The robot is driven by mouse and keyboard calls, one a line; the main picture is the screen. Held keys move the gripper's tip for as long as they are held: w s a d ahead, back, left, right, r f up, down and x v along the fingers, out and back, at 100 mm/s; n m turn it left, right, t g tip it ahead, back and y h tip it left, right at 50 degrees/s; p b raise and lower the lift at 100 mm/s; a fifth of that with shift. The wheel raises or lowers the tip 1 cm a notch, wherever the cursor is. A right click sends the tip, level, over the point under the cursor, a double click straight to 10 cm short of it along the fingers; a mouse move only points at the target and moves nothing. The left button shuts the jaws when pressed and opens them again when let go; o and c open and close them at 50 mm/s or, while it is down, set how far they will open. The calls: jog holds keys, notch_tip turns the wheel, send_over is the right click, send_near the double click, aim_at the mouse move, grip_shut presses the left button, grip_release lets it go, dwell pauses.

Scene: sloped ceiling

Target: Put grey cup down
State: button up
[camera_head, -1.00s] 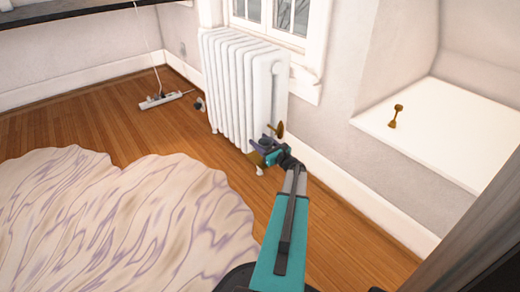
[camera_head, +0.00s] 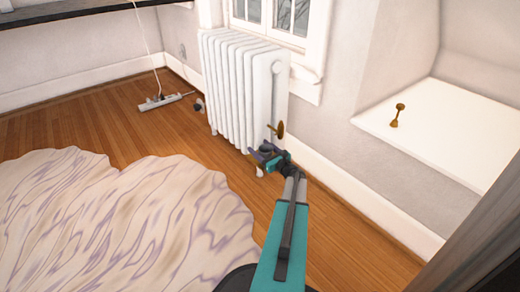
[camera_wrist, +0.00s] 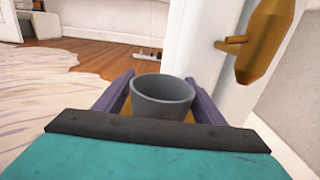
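The grey cup (camera_wrist: 162,105) is upright between the two purple fingers of my gripper (camera_wrist: 161,88) in the wrist view. The fingers lie against its sides near the rim, and its open top faces up. Its base is hidden behind my gripper body. In the head view my gripper (camera_head: 263,157) is low, close to the near right foot of the radiator. The cup is small and dark there, and I cannot tell whether its base touches the floor.
The white radiator (camera_head: 243,90) stands just beyond my gripper, with a brass valve (camera_wrist: 265,38) close on the right. A pale rug (camera_head: 120,220) covers the left floor. A power strip (camera_head: 166,101) lies farther back.

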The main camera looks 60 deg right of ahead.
aim_at(270, 155)
jog(key=shift+r, duration=0.15)
jog(key=shift+s+r, duration=0.1)
jog(key=shift+s, duration=0.05)
jog(key=p+v, duration=0.4)
jog(key=v, duration=0.6)
jog(key=shift+s+a, duration=0.1)
jog(key=shift+s, duration=0.05)
jog(key=shift+s+a, duration=0.2)
jog(key=shift+s, duration=0.45)
